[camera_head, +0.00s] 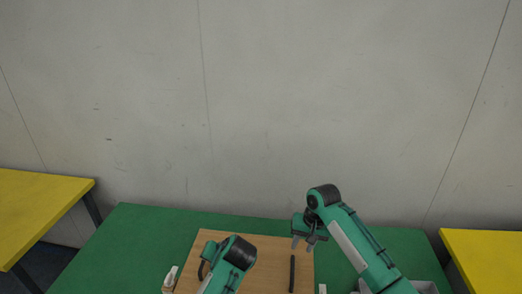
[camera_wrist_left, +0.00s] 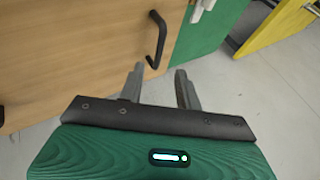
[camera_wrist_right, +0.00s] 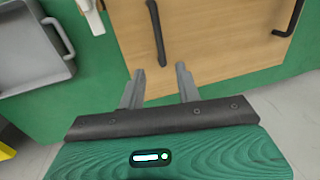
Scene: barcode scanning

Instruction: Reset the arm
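My right gripper (camera_head: 303,242) is raised over the right part of the wooden board in the head view. Its two fingers are apart and empty in the right wrist view (camera_wrist_right: 160,72). My left arm comes in at the bottom middle of the head view, where its fingers cannot be made out. In the left wrist view, my left gripper (camera_wrist_left: 158,77) has its fingers apart with nothing between them. It is near the board's edge and a black handle (camera_wrist_left: 161,38).
A wooden board (camera_head: 270,252) with dark handles lies on a green table (camera_head: 135,235). A white object (camera_head: 170,277) lies by its left edge, another (camera_head: 322,289) by its right. A grey tray (camera_wrist_right: 40,70) is at the right. Yellow tables (camera_head: 40,205) flank the green one.

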